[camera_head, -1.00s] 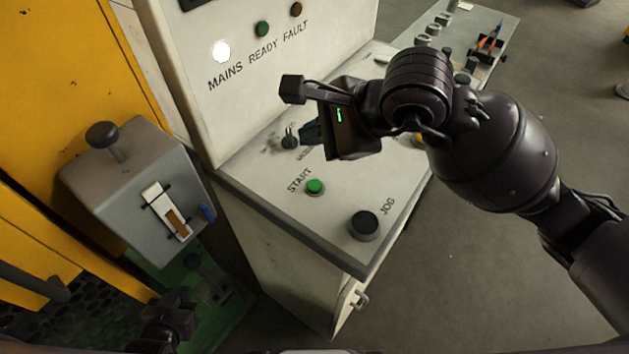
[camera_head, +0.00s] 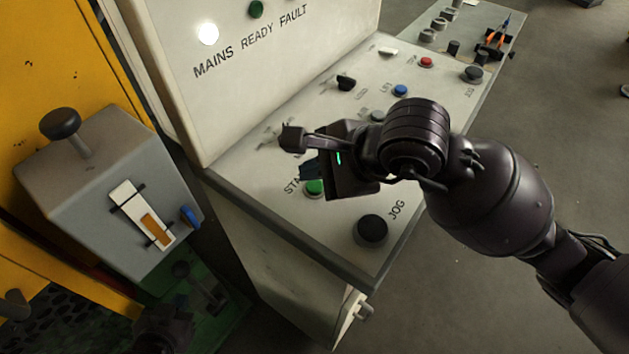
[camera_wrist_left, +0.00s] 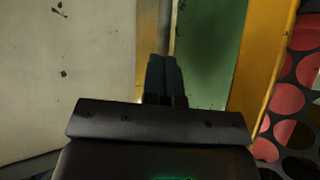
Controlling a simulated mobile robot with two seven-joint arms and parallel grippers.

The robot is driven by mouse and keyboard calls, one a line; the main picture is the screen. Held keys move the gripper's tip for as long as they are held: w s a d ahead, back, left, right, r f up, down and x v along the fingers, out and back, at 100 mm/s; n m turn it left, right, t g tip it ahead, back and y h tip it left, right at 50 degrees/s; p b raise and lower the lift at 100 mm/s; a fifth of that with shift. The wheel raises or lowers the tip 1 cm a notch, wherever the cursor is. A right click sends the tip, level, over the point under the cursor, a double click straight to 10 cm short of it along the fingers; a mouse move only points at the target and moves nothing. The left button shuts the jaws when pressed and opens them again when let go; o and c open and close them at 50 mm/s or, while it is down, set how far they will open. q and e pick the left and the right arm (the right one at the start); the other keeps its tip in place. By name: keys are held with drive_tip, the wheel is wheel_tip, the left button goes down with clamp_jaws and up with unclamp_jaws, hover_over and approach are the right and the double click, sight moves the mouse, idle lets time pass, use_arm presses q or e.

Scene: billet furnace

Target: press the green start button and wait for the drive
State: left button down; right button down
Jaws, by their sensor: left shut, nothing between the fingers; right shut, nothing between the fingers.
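The green start button (camera_head: 314,187) sits on the sloping top of the pale control desk (camera_head: 235,172). Its upper part and some of the START lettering are hidden by my right gripper (camera_head: 308,168). My right gripper is shut and empty, with its dark fingertips just above the button in the picture. I cannot tell whether they touch it. My left gripper (camera_wrist_left: 164,78) is shut and empty in the left wrist view. It points towards a pale panel and a green surface, far from the button.
A black JOG button (camera_head: 372,229) is close to the start button. A dark selector knob (camera_head: 345,82), a blue button (camera_head: 400,91) and a red button (camera_head: 426,62) are further back. The MAINS lamp (camera_head: 208,34) glows white. A grey lever box (camera_head: 85,190) stands left.

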use_arm(q)
drive_tip(key=shift+w, duration=0.15)
drive_tip(key=shift+s+f, duration=0.2)
drive_tip(key=shift+s, duration=0.25)
drive_tip(key=shift+w+r, duration=0.15)
drive_tip(key=shift+w, duration=0.25)
idle(0.5)
drive_tip(key=shift+s+f, duration=0.2)
drive_tip(key=shift+s, duration=0.2)
use_arm(e)
drive_tip(key=shift+f, duration=0.15)
drive_tip(key=shift+f, duration=0.3)
use_arm(q)
drive_tip(key=shift+s+f, duration=0.1)
drive_tip(key=shift+f, duration=0.1)
drive_tip(key=shift+w+r, duration=0.1)
drive_tip(key=shift+w, duration=0.1)
drive_tip(key=shift+w+d, duration=0.1)
drive_tip(key=shift+w, duration=0.1)
use_arm(e)
drive_tip(key=shift+f, duration=0.1)
